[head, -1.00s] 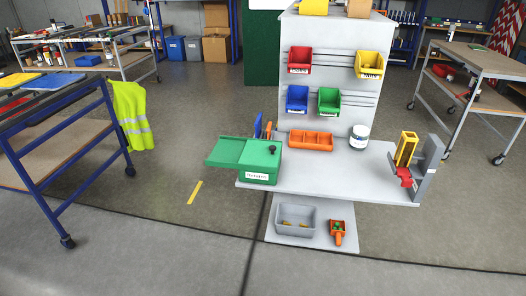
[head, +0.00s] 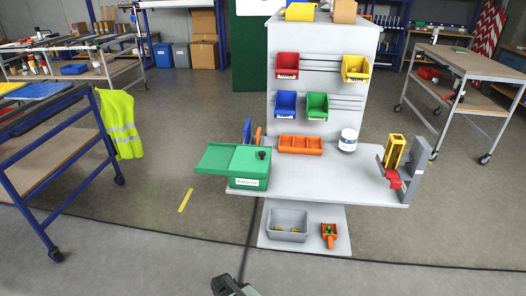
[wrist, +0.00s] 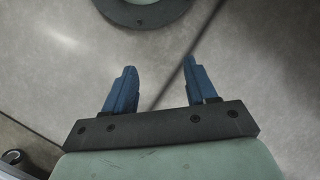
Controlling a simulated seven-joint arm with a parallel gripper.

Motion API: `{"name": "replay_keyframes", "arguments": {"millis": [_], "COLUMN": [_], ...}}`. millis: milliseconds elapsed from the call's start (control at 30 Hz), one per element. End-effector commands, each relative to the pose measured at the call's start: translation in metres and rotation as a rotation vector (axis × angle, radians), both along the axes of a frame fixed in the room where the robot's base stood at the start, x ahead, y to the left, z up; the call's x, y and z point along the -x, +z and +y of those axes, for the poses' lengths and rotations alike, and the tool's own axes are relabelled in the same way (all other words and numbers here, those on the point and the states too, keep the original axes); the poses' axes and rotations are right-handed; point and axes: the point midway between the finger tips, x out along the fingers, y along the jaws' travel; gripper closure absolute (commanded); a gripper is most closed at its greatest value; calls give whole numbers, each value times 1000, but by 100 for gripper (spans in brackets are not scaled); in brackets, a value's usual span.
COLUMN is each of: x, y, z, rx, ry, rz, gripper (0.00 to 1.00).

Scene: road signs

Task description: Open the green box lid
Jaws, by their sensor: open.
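The green box (head: 249,183) with a white label stands on the left end of the grey workbench. A flat green panel (head: 214,157) sticks out to the left of its top, past the bench edge. A dark knob (head: 262,154) sits on the right part of the top. I cannot tell whether the panel and the knobbed part are one piece. My gripper (wrist: 159,68) is open and empty in the wrist view, its two blue fingers apart over bare floor. A dark part of my arm shows at the bottom of the head view, well in front of the bench.
An orange tray (head: 300,145), a white tub (head: 348,140) and a grey stand with a yellow-red piece (head: 394,160) are on the grey bench (head: 320,182). Red, yellow, blue and green bins hang behind. A grey bin (head: 288,226) sits below. The floor in front is clear.

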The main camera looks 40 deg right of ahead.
Motion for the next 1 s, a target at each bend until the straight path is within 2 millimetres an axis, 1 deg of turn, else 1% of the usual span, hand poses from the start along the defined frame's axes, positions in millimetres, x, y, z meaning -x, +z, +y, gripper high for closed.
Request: {"name": "replay_keyframes", "arguments": {"millis": [33, 100, 267, 500, 567, 700, 767, 1000], "x": [-17, -35, -74, -127, -139, -165, -175, -208], "y": [9, 20, 50, 102, 116, 151, 167, 233], "z": [-6, -12, -30, -61, -70, -91, -100, -139], "rx": [-9, -22, -48, -80, -87, -101, -106, -118], "ry": [-8, -14, -27, -39, -40, -43, -42, -37], "rz": [-25, -53, -118, -219, -244, -305, -332, -439], "gripper": [43, 43, 43, 43, 43, 43, 43, 43]}}
